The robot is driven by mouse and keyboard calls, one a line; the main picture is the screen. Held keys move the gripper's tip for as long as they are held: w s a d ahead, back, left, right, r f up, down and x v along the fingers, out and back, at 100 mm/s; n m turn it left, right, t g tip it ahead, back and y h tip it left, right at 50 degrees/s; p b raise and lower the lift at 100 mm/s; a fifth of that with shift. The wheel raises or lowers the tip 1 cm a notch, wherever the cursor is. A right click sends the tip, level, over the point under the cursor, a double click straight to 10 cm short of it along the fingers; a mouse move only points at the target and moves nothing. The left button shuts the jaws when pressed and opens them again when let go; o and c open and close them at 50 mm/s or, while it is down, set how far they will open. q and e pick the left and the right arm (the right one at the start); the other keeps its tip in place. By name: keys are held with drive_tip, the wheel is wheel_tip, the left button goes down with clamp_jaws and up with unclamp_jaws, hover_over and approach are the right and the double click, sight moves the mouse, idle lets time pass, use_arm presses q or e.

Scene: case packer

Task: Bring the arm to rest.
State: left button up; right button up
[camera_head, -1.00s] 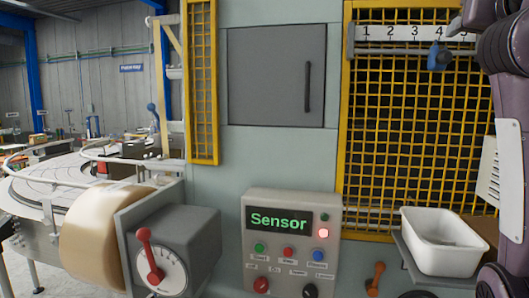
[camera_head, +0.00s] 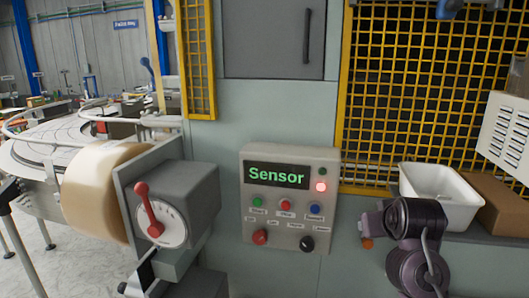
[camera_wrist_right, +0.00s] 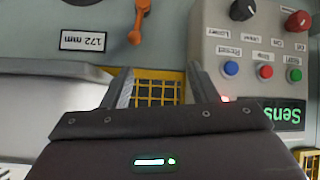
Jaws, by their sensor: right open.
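My right arm (camera_head: 415,248), dark purple-grey, is at the lower right of the head view, in front of the machine's lower panel and the white bin. Its fingertips cannot be made out there. In the wrist view my right gripper (camera_wrist_right: 160,88) has its two fingers apart with nothing between them. Yellow mesh shows through the gap. My left gripper is in neither view.
The control box (camera_head: 290,200) reads "Sensor" and has a lit red lamp. An orange lever (camera_wrist_right: 138,22) is near my right gripper. A white bin (camera_head: 440,197) stands beside a cardboard box (camera_head: 497,205). A red-handled dial (camera_head: 160,222) is at left.

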drive_tip(key=s+a+f+n+g+y, duration=0.1)
drive_tip(key=s+a+f+g, duration=0.1)
drive_tip(key=s+f, duration=0.6)
drive_tip(key=s+a+f+g, duration=0.15)
drive_tip(key=s+f, duration=0.35)
drive_tip(key=f, duration=0.5)
drive_tip(key=s+a+f+g, duration=0.15)
drive_tip(key=s+f, duration=0.25)
drive_tip(key=s, duration=0.4)
drive_tip(key=s+a+f+g, duration=0.1)
drive_tip(key=s+f+g, duration=0.15)
drive_tip(key=s, duration=0.45)
wheel_tip(320, 180, down, 34)
drive_tip(key=s+n+b, duration=0.1)
drive_tip(key=s+b, duration=0.1)
drive_tip(key=b, duration=0.3)
drive_tip(key=s+d+f+g+b, duration=0.1)
drive_tip(key=s+f+b, duration=0.1)
drive_tip(key=s+f, duration=0.8)
drive_tip(key=s+d+f+b, duration=0.2)
drive_tip(key=s+f, duration=0.8)
drive_tip(key=f, duration=0.4)
drive_tip(key=shift+s+d+f+g, duration=0.15)
drive_tip(key=shift+d+f+g, duration=0.05)
drive_tip(key=shift+d+g, duration=0.15)
